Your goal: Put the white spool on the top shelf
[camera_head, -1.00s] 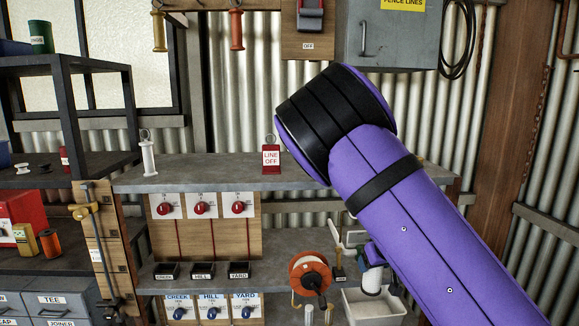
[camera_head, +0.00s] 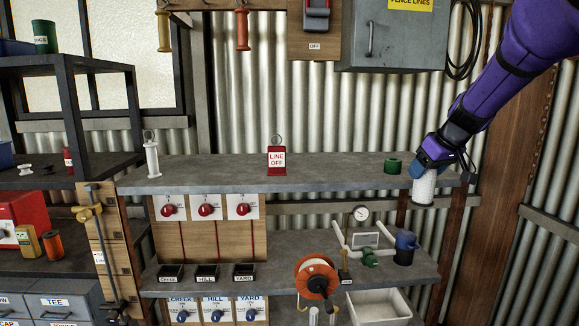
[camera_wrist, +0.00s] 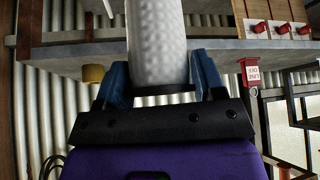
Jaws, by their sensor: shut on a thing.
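The white spool (camera_head: 423,189) is a pale, textured cylinder. My gripper (camera_head: 432,166) is shut on its upper part, and the spool hangs upright below the fingers. It is at the right end of the upper grey shelf (camera_head: 330,172), overlapping the shelf's front edge in the head view. I cannot tell whether it touches the shelf. In the wrist view, the spool (camera_wrist: 156,40) stands between the two blue fingers of my gripper (camera_wrist: 160,80), with the shelf (camera_wrist: 80,58) behind it.
A green roll (camera_head: 393,166) stands on the shelf just left of the spool. A red "LINE OFF" tag (camera_head: 277,160) and a white insulator (camera_head: 151,158) stand farther left, with bare shelf between. Below are a gauge (camera_head: 361,213), pipework and an orange reel (camera_head: 317,277).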

